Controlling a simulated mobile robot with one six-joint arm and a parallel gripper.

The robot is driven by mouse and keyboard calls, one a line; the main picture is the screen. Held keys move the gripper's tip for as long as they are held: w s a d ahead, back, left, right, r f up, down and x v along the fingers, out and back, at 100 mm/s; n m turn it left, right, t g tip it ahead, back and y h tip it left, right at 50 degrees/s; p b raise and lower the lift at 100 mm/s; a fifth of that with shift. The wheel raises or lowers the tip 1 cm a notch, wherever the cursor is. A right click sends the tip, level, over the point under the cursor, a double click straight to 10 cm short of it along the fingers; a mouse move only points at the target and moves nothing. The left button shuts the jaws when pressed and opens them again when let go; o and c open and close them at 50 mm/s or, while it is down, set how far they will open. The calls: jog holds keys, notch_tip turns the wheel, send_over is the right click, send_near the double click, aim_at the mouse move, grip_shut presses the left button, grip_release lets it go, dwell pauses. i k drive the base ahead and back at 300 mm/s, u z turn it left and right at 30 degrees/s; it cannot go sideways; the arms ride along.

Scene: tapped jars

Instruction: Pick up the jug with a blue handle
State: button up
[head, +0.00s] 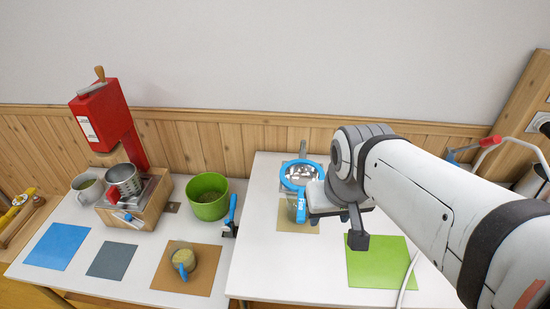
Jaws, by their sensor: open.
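A small clear jug (181,257) with a blue handle stands on the brown mat of the left table. It has pale yellow-green contents, and the handle faces the table's front edge. My gripper (342,215) is over the right table, well to the right of this jug and apart from it. It is open, though its fingers show only in part. A clear jar (291,208) with a blue rim and a blue part on its front stands just left of my gripper, partly hidden by it. I cannot tell whether they touch.
A red machine (101,117) stands on the left table beside a metal pot (123,181) and a grey mug (88,188). A green pot (208,197) and a blue-handled tool (231,214) are behind and right of the jug. The green mat (390,265) is bare.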

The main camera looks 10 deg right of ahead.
aim_at(180, 253)
jog(key=u, duration=0.3)
jog(key=k, duration=1.15)
jog(key=u, duration=1.4)
jog(key=i, duration=1.8)
jog(key=z, duration=0.5)
